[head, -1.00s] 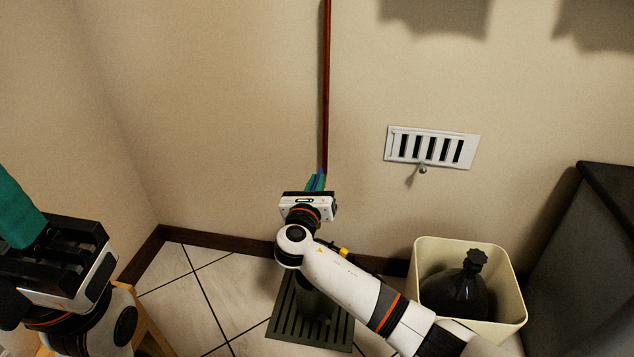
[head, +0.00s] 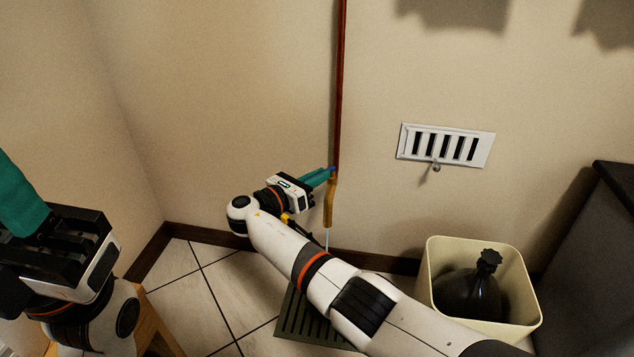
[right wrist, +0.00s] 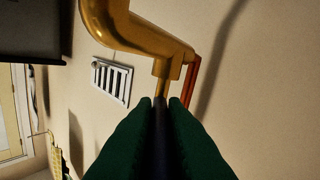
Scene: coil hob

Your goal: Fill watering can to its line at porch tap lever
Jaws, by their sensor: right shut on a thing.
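The brass tap (head: 328,205) sits at the foot of the red-brown pipe on the wall, its spout pointing down. A thin pale stream of water (head: 326,240) shows below the spout. My right gripper (head: 327,174) is shut on the blue tap lever (head: 333,169), which sticks out to the left. In the right wrist view the dark lever (right wrist: 161,125) lies between the green fingers, beside the brass tap (right wrist: 130,30). The watering can and its line are hidden behind my right arm. My left gripper (head: 22,205) is at the left edge, away from the tap; its fingers are partly out of view.
A slatted drain grate (head: 305,325) lies on the tiled floor, partly covered by my right arm. A cream bin (head: 440,290) holding a dark bag (head: 468,293) stands at the right. A white vent (head: 445,145) is on the wall. A wooden stool (head: 150,325) stands at lower left.

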